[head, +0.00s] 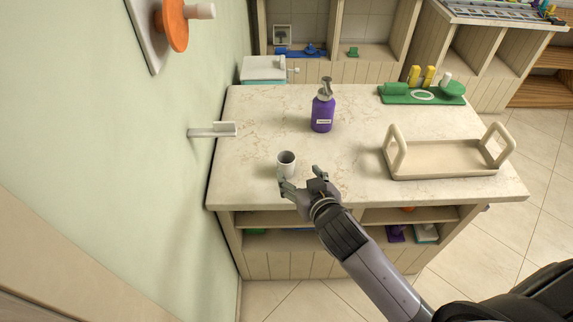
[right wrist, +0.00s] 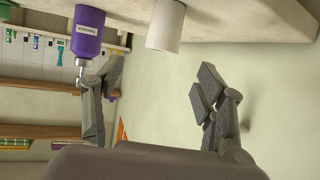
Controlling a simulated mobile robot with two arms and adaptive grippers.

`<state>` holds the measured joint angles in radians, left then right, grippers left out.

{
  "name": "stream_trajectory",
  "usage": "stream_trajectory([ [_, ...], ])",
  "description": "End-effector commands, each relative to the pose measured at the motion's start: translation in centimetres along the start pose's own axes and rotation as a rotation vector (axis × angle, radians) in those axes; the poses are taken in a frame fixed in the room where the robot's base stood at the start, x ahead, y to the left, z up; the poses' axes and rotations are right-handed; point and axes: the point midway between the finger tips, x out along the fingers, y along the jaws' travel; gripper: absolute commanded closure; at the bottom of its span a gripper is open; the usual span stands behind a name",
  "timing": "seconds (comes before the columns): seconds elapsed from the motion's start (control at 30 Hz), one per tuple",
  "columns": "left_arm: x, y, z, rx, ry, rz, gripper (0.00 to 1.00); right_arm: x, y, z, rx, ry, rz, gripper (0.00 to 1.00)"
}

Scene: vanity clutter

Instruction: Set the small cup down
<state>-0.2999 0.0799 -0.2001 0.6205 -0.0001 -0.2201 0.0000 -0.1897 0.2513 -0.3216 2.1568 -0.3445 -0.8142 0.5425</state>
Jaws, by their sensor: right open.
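The small white cup (head: 286,160) stands upright on the marble-look countertop (head: 255,130), near its front left part. My right gripper (head: 301,180) is just in front of the cup, with its fingers spread and nothing between them. In the right wrist view, which is turned upside down, the cup (right wrist: 167,24) shows at the top, beyond the open fingertips (right wrist: 160,78) and apart from them. My left gripper is not in view.
A purple pump bottle (head: 322,112) stands behind the cup. A beige tray with two handles (head: 445,160) is at the right, and a green tray with small items (head: 395,97) is at the back right. A wall with a white holder (head: 212,130) borders the left.

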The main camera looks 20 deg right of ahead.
Motion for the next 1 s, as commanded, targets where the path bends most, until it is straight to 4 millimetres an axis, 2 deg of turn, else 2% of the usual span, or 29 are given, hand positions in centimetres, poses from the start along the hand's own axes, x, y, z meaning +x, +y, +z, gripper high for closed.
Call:
stream_trajectory([
  [0.1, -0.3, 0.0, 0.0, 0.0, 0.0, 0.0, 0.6, 2.6, 0.0, -0.1, -0.002, 0.0, 0.0, 0.35],
  [0.2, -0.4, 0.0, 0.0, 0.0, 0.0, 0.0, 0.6, 4.2, 0.0, -0.1, -0.001, 0.0, -0.001, 0.35],
  [0.47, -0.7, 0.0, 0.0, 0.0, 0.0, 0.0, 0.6, 6.0, -0.1, -0.2, 0.0, 0.001, -0.001, 0.35],
  [0.8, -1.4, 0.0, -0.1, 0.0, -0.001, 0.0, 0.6, 10.3, -0.3, -0.5, 0.0, 0.0, -0.001, 0.35],
  [1.0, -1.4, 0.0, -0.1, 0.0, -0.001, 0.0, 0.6, 10.8, -0.3, -0.5, 0.0, 0.0, -0.002, 0.35],
])
